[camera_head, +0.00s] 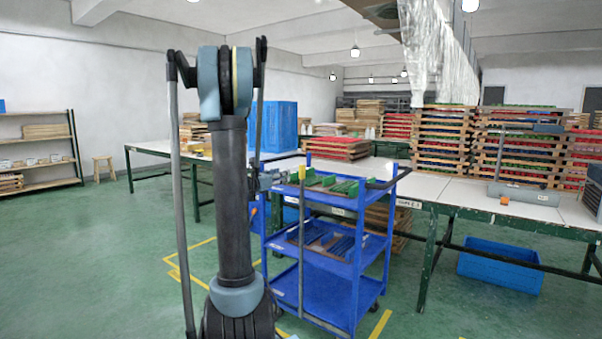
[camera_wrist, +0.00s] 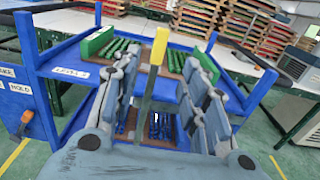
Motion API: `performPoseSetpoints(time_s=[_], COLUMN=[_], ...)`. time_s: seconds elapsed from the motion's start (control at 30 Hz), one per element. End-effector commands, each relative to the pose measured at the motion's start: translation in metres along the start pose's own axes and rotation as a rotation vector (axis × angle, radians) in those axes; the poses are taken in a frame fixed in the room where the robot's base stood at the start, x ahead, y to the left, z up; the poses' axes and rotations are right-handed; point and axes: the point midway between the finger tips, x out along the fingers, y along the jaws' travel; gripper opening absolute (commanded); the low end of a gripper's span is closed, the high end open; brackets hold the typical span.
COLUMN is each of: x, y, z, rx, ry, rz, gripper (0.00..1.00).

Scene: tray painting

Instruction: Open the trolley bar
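The blue trolley (camera_head: 330,285) stands right of my arm in the head view. Its bar (camera_head: 301,235) is a thin upright grey rod with a yellow top, standing across the trolley's near open side. My gripper (camera_wrist: 162,88) is open, with one finger on each side of the bar and visible gaps between.
The trolley shelves hold trays with green parts (camera_head: 335,186) and blue parts (camera_head: 335,243). A long white-topped table (camera_head: 455,195) with stacked trays (camera_head: 520,150) stands behind the trolley. A blue crate (camera_head: 500,264) sits under it.

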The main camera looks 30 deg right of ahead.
Motion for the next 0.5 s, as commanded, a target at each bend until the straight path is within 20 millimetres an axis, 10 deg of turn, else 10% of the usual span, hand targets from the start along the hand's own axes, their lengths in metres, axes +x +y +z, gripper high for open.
performPoseSetpoints(time_s=[0.5], x=[0.090], y=[-0.001], z=[0.000], rx=[0.003], ry=[0.001], rz=[-0.003], gripper=[0.40])
